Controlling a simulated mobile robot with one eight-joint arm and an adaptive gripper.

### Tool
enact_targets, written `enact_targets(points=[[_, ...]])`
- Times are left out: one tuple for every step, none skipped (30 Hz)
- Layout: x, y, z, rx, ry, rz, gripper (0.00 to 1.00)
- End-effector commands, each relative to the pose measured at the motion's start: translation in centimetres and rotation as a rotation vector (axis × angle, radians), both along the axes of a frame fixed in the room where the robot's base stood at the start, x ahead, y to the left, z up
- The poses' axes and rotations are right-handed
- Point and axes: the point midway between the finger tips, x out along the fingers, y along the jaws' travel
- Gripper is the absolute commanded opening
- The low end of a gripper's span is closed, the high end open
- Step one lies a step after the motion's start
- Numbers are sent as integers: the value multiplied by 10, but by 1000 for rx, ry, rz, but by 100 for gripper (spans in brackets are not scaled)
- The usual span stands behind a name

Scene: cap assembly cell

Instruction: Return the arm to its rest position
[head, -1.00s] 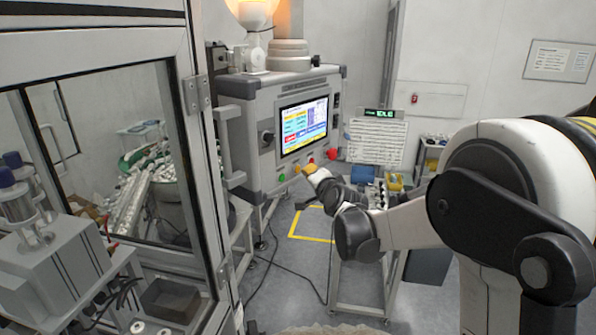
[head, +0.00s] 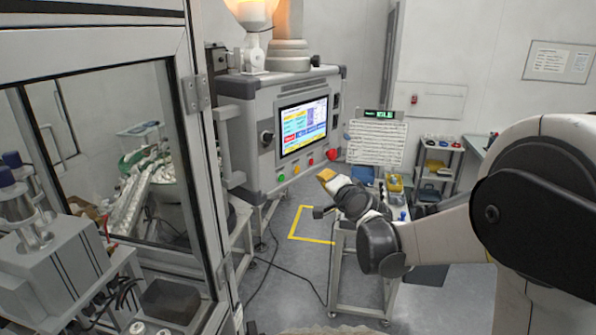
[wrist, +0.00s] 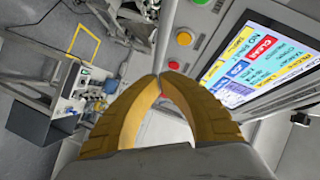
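My gripper (head: 326,175) shows in the head view in front of the control panel, a little right of and below its buttons. In the wrist view its two yellow fingers (wrist: 159,78) meet at the tips, shut with nothing between them. The grey control panel (head: 262,130) has a lit screen (head: 303,126) and a row of green, yellow and red buttons. In the wrist view the screen (wrist: 262,62) is at the right, and a yellow button (wrist: 184,39) and a red button (wrist: 174,65) lie beyond the fingertips. The gripper appears apart from the panel.
A small cart (head: 345,265) with bins stands below and behind my forearm. A shelf rack (head: 438,165) stands at the back right. A glazed machine frame (head: 200,190) fills the left side. Floor with yellow marking (head: 291,232) is open between, crossed by cables.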

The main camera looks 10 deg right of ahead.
Motion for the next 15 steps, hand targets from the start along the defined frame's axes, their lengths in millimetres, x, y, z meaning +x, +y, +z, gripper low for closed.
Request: enact_targets(points=[[0, 0, 0, 0, 0, 0, 0], [0, 0, 0, 0, 0, 0, 0], [0, 0, 0, -1, 0, 0, 0], [-1, 1, -1, -3, 2, 2, 0], [-3, 2, -2, -8, 4, 4, 0], [-7, 4, -6, -21, 11, 13, 0], [-11, 6, -9, -34, 19, 22, 0], [-18, 10, -14, -52, 29, 34, 0], [-29, 15, -22, -83, 47, 53, 0], [-39, 20, -30, -114, 63, 71, 0], [-50, 25, -38, -147, 83, 92, 0], [-68, 31, -52, -196, 112, 121, 0], [-83, 36, -63, -236, 135, 146, 0], [-99, 40, -75, -276, 161, 169, 0], [-120, 44, -91, -332, 194, 201, 0]])
